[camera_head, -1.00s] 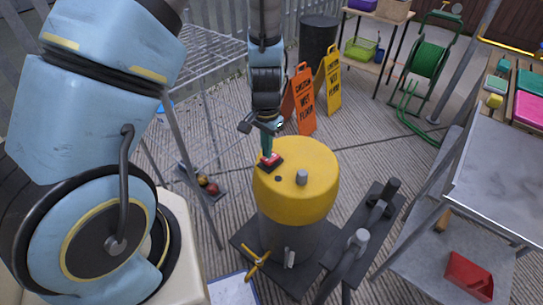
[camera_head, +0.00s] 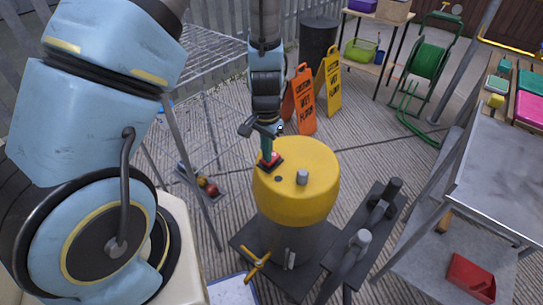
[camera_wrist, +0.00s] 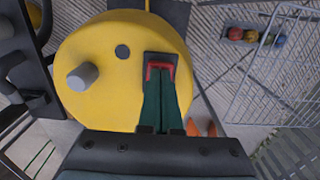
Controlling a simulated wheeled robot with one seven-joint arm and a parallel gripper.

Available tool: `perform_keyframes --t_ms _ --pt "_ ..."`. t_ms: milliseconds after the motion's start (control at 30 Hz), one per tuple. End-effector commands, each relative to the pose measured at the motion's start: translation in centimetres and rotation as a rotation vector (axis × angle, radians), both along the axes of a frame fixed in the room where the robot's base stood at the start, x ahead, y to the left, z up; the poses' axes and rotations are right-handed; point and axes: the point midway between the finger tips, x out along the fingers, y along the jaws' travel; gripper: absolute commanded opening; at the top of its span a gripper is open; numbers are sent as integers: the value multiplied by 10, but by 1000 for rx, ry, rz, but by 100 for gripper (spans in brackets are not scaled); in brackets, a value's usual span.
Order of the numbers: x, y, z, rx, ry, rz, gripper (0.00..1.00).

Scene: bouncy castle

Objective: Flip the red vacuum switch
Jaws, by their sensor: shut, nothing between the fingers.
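The red vacuum switch (camera_head: 270,157) sits in a dark square base on top of the yellow vacuum lid (camera_head: 310,165), near its left edge. In the wrist view, the red switch (camera_wrist: 160,67) shows as a red frame at the fingertips. My gripper (camera_head: 266,160) points down from above with its green fingers shut and empty. The fingertips (camera_wrist: 160,75) are at the switch and look to touch it, partly hiding it. Whether the rocker is tilted one way or the other cannot be told.
A grey knob (camera_head: 302,177) and a dark round hole (camera_wrist: 122,51) are on the lid. Orange (camera_head: 301,100) and yellow (camera_head: 329,80) wet floor signs stand behind. A metal rack (camera_wrist: 285,70) stands to the left in the head view. A grey table (camera_head: 500,190) is at right.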

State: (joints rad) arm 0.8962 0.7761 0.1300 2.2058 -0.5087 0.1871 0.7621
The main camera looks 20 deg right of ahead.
Motion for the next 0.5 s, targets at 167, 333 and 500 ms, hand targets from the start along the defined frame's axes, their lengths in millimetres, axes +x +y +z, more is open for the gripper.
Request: perform_keyframes --t_ms 167,333,500 --pt "0 0 -2 0 0 0 0" --pt "0 0 4 -1 0 0 0" --pt "0 0 17 -1 0 0 0"
